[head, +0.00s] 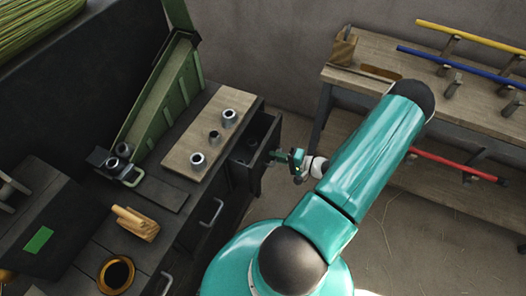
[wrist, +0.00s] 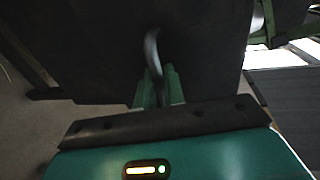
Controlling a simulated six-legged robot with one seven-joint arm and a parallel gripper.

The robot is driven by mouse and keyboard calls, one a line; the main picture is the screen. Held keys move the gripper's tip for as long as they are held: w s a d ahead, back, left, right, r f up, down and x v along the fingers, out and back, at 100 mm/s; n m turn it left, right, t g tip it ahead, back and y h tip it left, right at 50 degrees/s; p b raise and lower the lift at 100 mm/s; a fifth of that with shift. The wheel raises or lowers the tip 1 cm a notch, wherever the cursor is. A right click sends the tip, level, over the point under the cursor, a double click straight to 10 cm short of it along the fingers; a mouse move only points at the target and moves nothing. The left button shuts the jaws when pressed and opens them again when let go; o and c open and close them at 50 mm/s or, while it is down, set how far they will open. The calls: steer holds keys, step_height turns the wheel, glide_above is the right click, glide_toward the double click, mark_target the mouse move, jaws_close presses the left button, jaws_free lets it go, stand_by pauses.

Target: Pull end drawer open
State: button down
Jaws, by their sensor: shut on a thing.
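The end drawer (head: 242,160) is a dark drawer at the far right end of the dark workbench. In the head view it stands partly out, and part of its dark inside shows. My gripper (head: 277,156) is at the drawer's front, on its right side in the picture. In the wrist view the grey curved drawer handle (wrist: 152,50) runs down between the green fingers of my gripper (wrist: 155,88), which are shut on it. The dark drawer front fills much of the wrist view. The handle is hidden in the head view.
A wooden board (head: 210,132) with several metal rings lies on the workbench above the drawer. Other closed drawers with handles (head: 211,212) are nearer. A wooden rack table (head: 390,52) with coloured rods stands at right. Some floor between is clear.

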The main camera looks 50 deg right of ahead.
steer(key=f+v, duration=0.1)
steer(key=v, duration=0.7)
steer(key=shift+s+f, duration=0.25)
steer(key=shift+s, duration=0.3)
steer(key=shift+d, duration=0.1)
steer(key=c, duration=1.9)
jaws_free()
steer(key=v, duration=1.4)
steer(key=shift+w, duration=0.15)
